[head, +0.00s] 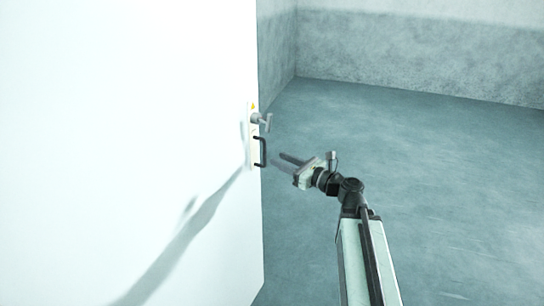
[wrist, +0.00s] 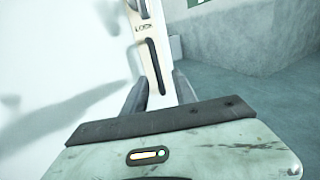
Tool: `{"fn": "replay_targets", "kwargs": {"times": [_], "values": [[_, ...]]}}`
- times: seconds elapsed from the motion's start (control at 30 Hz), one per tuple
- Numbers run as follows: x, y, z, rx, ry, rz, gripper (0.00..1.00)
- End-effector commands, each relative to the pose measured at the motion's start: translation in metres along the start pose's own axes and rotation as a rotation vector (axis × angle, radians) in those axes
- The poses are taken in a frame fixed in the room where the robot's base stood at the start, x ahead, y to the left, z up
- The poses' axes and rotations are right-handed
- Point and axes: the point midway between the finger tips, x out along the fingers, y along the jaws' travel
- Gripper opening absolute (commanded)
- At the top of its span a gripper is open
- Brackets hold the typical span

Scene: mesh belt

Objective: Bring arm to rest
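My arm (head: 366,255) is reached out in the head view, up from the lower right toward the edge of a white door or panel. My gripper (head: 281,161) is at its end, its two dark fingers apart and pointing left toward the black handle (head: 261,151). No object shows between the fingers. In the wrist view the gripper (wrist: 160,95) has its fingers spread on either side of the lower end of the plate (wrist: 147,40) that bears the handle (wrist: 154,64). Whether the fingers touch the plate cannot be told.
The white panel (head: 125,130) fills the left of the head view and carries a grey lever (head: 262,120) above the handle. My arm's shadow falls on it. The blue-grey floor (head: 450,190) to the right is clear, back to the wall (head: 420,60).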

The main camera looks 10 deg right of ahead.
Motion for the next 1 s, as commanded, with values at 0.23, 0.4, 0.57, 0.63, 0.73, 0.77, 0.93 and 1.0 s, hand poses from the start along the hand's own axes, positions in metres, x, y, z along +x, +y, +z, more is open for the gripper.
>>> {"fn": "replay_targets", "kwargs": {"times": [0.23, 0.4, 0.57, 0.63, 0.73, 0.77, 0.93, 1.0], "values": [[-0.01, 0.0, 0.0, 0.0, 0.0, 0.0, 0.33], [-0.008, 0.002, 0.0, 0.0, 0.0, 0.004, 0.33], [0.019, 0.035, -0.001, -0.002, 0.004, 0.067, 0.33], [0.035, 0.059, -0.017, -0.046, 0.068, 0.116, 0.33], [0.046, 0.095, -0.056, -0.224, 0.217, 0.222, 0.33], [0.047, 0.104, -0.07, -0.298, 0.265, 0.261, 0.33], [0.023, 0.14, -0.152, -0.818, 0.538, 0.569, 0.33], [-0.005, 0.141, -0.188, -1.088, 0.659, 0.779, 0.33]]}}
